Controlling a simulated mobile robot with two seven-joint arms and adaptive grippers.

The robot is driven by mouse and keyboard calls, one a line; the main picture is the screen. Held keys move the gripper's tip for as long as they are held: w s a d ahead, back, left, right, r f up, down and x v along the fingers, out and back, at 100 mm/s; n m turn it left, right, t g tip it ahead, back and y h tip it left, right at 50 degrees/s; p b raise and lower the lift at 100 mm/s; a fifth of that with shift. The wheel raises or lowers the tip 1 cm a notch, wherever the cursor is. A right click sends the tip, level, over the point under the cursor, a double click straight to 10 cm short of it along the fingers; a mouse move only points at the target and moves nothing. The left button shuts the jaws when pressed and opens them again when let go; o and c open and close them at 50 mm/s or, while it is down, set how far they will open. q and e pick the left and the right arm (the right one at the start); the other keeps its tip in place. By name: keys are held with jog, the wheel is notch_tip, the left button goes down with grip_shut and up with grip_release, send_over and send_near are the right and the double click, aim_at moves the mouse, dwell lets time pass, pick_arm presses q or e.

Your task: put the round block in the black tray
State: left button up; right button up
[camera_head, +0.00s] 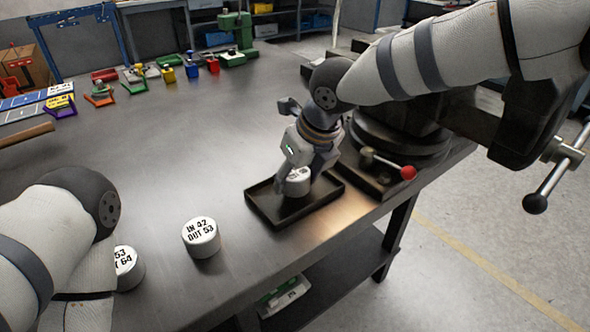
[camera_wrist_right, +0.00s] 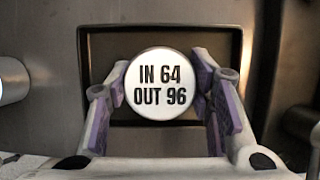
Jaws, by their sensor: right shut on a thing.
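A white round block (camera_head: 298,182) is between the fingers of my right gripper (camera_head: 297,178), over the black tray (camera_head: 262,212). The right wrist view shows its top, printed "IN 64 OUT 96" (camera_wrist_right: 161,84), with the dark tray (camera_wrist_right: 100,42) around it. My right gripper (camera_wrist_right: 160,98) is shut on this block, with a finger on each side. I cannot tell whether the block touches the tray floor. A second round block, "IN 42 OUT 53" (camera_head: 201,238), stands on the table. A third (camera_head: 127,268) is partly hidden behind my left arm. My left gripper is not in view.
A dark vise with a red-knobbed handle (camera_head: 408,172) stands right beside the tray. The tray lies near the right edge of the metal table (camera_head: 150,170). Colored tools and small bins (camera_head: 168,74) line the far side. The table's middle is clear.

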dwell(0.3)
jog(key=shift+f, duration=0.5)
jog(key=o, duration=1.1)
jog(key=shift+o, duration=0.2)
jog(key=shift+r+p, duration=0.75)
jog(key=shift+r, duration=2.8)
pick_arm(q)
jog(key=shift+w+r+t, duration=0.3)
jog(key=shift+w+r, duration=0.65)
pick_arm(e)
jog(key=shift+f, duration=0.1)
